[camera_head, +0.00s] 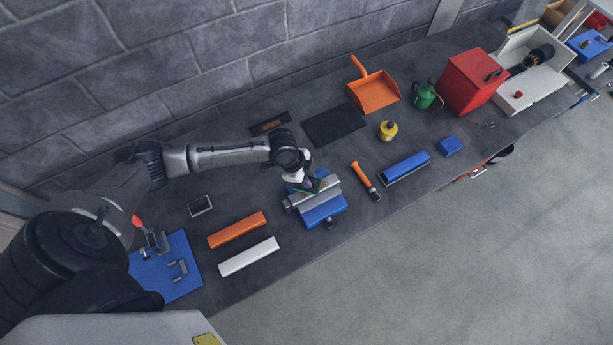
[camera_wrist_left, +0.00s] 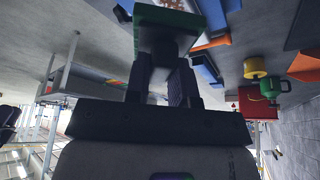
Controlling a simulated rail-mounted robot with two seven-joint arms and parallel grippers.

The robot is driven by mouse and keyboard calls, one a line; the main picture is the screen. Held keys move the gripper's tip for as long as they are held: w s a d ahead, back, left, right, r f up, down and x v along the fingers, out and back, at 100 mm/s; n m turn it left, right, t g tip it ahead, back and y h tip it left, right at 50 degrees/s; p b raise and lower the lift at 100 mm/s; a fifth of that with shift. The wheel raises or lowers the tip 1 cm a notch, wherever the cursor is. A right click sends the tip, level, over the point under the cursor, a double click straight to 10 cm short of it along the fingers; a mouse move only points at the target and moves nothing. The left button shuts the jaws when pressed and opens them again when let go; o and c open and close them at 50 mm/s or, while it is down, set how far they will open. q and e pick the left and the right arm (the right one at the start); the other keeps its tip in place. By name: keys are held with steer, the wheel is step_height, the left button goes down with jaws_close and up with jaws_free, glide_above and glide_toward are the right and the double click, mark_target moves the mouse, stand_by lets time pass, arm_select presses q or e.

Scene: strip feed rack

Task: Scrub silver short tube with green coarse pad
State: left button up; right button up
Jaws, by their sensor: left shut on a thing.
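My left gripper (camera_head: 308,184) is over the blue vise-like holder (camera_head: 322,212) in the middle of the bench. It is shut on the green coarse pad (camera_head: 319,188), whose green face shows at the top of the left wrist view (camera_wrist_left: 168,28), beyond the fingers (camera_wrist_left: 165,82). A silver piece (camera_head: 327,195) lies along the top of the holder, right beside the pad. I cannot tell where the silver short tube ends and the holder's jaws begin. Pad and silver piece look very close; whether they touch is unclear. My right gripper is out of view.
An orange-handled tool (camera_head: 364,178) lies right of the holder, then a long blue block (camera_head: 405,166). Orange (camera_head: 237,229) and white (camera_head: 249,256) bars lie to the left. The bench front edge is near.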

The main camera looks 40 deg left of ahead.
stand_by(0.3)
arm_select(q)
steer(key=shift+r+p, duration=0.1)
steer(key=shift+p, duration=0.2)
steer(key=shift+f+b, duration=1.35)
steer(key=shift+f, duration=1.15)
steer(key=shift+f, duration=0.1)
steer(key=shift+f+b, duration=0.35)
steer(key=shift+f, duration=0.15)
